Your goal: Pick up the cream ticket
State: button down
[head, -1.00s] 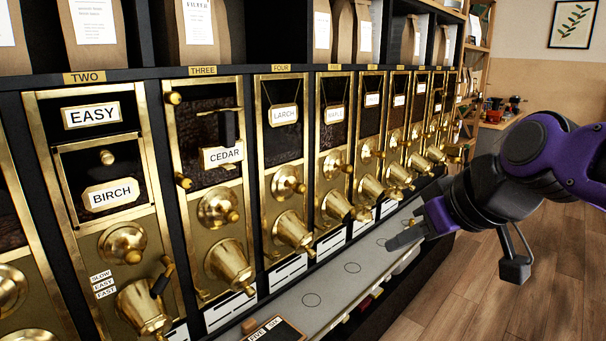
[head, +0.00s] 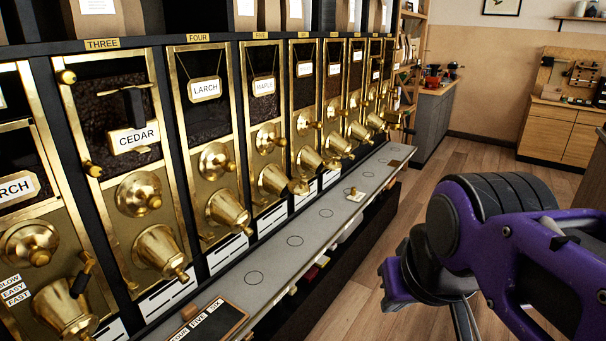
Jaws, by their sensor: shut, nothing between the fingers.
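A small cream-white card, which looks like the cream ticket (head: 357,197), lies flat on the grey counter ledge (head: 270,256) in front of the farther bins. A small brass knob-like piece stands on or right beside it; I cannot tell which. Any print on the card is too small to read. My gripper (head: 397,285) is low at the right centre, out over the floor beyond the ledge's front edge and apart from the card. It is shut and empty, its fingertips hard to make out.
Brass-framed bins line the left, with protruding spouts over the ledge, including the CEDAR bin (head: 138,137) and LARCH bin (head: 206,88). A dark slate sign (head: 207,323) sits at the ledge's near end. Wooden floor (head: 345,300) is open to the right.

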aim_at(357, 196)
jog(key=i+l+u, duration=0.35)
jog(key=i+l, duration=1.2)
jog(key=l, duration=0.15)
